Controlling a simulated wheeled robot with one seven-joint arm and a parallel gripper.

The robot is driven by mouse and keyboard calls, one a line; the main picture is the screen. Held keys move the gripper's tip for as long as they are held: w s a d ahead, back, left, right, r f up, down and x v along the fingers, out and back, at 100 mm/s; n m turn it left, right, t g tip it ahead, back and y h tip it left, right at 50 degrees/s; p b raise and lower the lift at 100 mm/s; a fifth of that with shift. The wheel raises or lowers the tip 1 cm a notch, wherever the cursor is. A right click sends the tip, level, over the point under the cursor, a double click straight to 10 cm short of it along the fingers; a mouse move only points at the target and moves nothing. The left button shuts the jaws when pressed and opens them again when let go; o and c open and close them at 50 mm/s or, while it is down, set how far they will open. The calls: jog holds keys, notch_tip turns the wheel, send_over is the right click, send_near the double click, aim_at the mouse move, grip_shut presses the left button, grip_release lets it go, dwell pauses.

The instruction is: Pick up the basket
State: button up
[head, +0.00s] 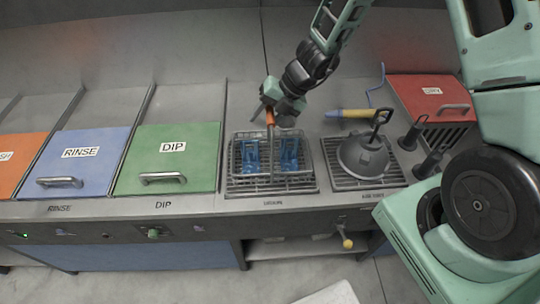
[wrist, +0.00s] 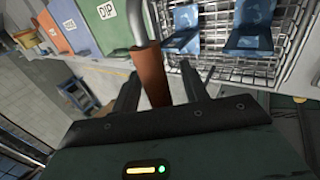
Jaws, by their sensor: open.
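The basket (head: 272,172) is a wire mesh basket holding blue items (head: 251,155). It stands on a grated station in the middle of the counter in the head view. A metal post rises from it to an orange-brown handle (head: 270,117). My gripper (head: 272,109) is at the top of this handle. In the wrist view the open fingers (wrist: 160,80) stand on either side of the handle (wrist: 151,72), with gaps visible between. The basket mesh (wrist: 236,68) and blue items (wrist: 250,32) lie beyond the fingers at upper right. My gripper hides part of the handle's end.
Left of the basket are a green DIP lid (head: 170,158) and a blue RINSE lid (head: 82,160). To the right, a dark dome with a handle (head: 363,157) sits on another grate. A red lid (head: 430,95) is at far right.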

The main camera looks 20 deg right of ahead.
grip_shut()
jog(key=shift+r, duration=0.1)
jog(key=shift+w+r, duration=0.1)
